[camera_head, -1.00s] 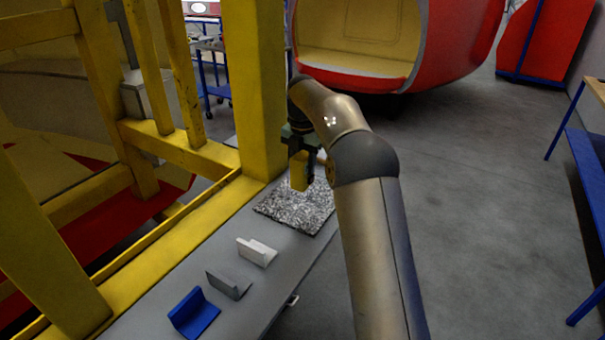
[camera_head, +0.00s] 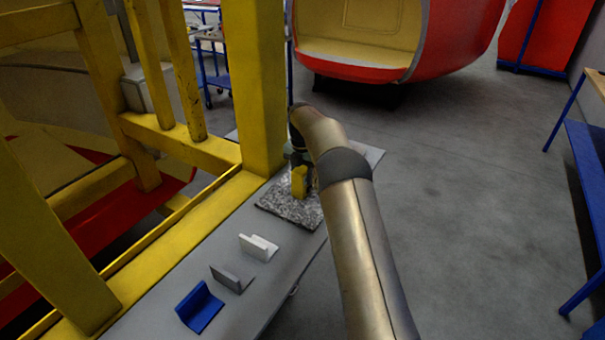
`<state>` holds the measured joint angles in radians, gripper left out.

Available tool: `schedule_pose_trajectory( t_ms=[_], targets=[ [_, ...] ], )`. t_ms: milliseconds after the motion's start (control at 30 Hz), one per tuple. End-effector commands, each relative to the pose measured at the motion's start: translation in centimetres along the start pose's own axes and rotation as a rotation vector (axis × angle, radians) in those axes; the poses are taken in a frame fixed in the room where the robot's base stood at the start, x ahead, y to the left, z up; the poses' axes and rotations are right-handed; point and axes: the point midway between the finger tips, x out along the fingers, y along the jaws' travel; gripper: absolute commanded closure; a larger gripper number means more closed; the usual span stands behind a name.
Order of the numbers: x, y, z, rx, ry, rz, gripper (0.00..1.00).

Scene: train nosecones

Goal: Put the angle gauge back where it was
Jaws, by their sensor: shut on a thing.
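A yellow angle gauge (camera_head: 299,182) is held in my gripper (camera_head: 299,168), which is shut on it. The gauge is over the speckled grey mat (camera_head: 282,204), low and close to its surface; I cannot tell if it touches. My arm hides the mat's right part and some of the gripper. Three similar angle pieces stand in a row on the grey bench nearer to me: white (camera_head: 258,247), grey (camera_head: 232,278) and blue (camera_head: 199,308).
The grey bench (camera_head: 232,236) runs beside a yellow frame (camera_head: 262,90), whose post rises close to the mat's far left. Bare bench lies between the mat and the white piece. A red nosecone (camera_head: 440,45) stands behind on the open floor.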

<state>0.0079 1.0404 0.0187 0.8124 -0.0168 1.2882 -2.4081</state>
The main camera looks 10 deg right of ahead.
Motion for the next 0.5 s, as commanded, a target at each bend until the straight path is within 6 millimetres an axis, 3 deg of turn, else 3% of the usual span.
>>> schedule_pose_trajectory(
  t_ms=[100, 133, 200, 500],
  targets=[
    [0.32, 0.01, 0.01, 0.0, 0.0, 0.001, 0.94],
    [0.32, 0.0, 0.0, 0.0, 0.0, 0.0, 0.54],
    [0.28, 0.01, 0.0, 0.0, 0.0, 0.0, 0.37],
    [0.07, 0.0, 0.0, 0.0, 0.0, 0.0, 0.37]
  ],
)
